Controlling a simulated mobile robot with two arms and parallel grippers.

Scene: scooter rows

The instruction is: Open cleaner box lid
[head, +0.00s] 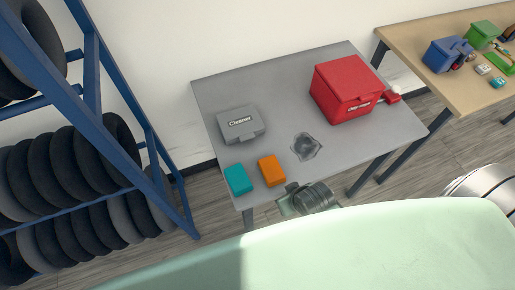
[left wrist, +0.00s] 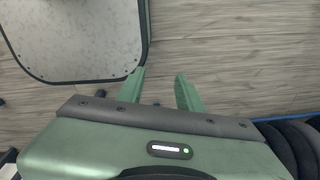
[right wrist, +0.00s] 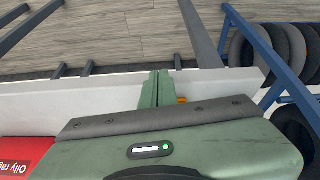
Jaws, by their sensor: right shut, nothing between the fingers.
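The cleaner box (head: 240,124) is a grey case labelled "Cleaner" at the left of the grey table in the head view. Its lid looks shut. My right gripper (right wrist: 160,78) is shut and empty. In the head view the right hand (head: 304,198) is by the table's front edge, apart from the box, its fingertips hard to make out. My left gripper (left wrist: 160,78) is open and empty over the floor, outside the head view. The box is in neither wrist view.
Teal (head: 238,179) and orange (head: 271,170) blocks lie at the table's front left. A dark crumpled patch (head: 305,146) lies mid-table. A red box (head: 347,88) stands at the right. A blue tyre rack (head: 92,85) stands left of the grey table (head: 270,85).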

